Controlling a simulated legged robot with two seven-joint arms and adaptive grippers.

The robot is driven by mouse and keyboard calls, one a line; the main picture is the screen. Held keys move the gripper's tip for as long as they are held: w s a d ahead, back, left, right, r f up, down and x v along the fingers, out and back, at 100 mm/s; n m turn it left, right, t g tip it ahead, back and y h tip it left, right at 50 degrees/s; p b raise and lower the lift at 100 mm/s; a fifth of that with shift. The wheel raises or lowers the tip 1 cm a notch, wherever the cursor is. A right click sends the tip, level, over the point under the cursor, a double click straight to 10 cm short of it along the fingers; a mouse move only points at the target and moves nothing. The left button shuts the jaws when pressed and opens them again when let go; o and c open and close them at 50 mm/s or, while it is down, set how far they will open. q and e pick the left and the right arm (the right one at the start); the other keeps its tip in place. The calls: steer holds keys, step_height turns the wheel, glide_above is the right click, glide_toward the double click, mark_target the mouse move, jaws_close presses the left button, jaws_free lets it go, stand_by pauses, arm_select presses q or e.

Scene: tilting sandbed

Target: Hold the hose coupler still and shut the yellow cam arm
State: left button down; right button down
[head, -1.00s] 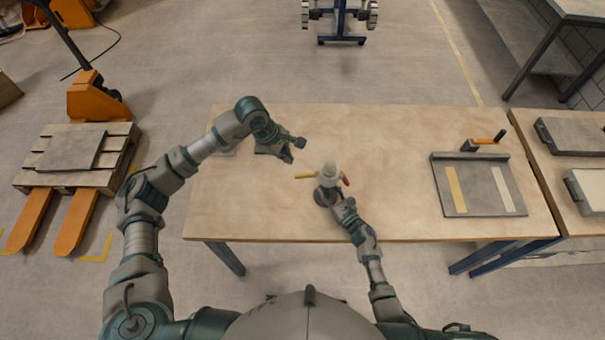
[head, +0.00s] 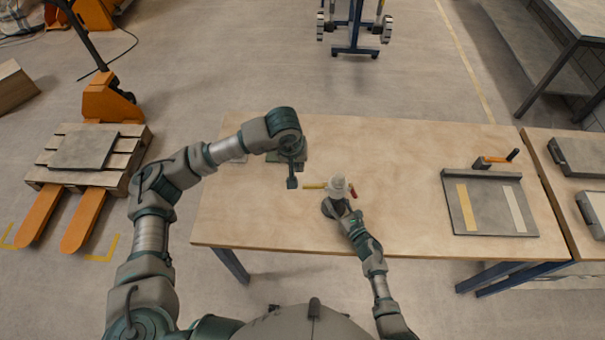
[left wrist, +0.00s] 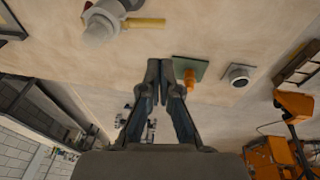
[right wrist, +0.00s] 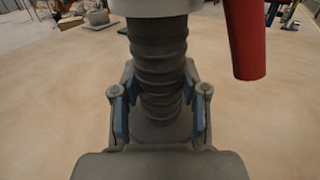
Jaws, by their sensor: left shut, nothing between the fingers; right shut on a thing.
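My right gripper (right wrist: 158,105) is shut on the grey ribbed hose (right wrist: 158,60) just below the coupler's white body. My left gripper (head: 292,182) is shut and empty, its fingers pointing down just left of the yellow arm's free end. In the left wrist view a gap shows between the fingertips and the yellow arm (left wrist: 145,23).
A grey tray-like panel with two strips (head: 490,205) lies at the right. The wooden table (head: 410,155) between is clear.

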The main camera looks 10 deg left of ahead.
mark_target(303, 185)
arm_select(q)
steer(key=x, duration=1.3)
steer(key=shift+a+f, duration=0.15)
steer(key=shift+f, duration=0.1)
steer(key=shift+a+f, duration=0.1)
steer(key=shift+a, duration=0.05)
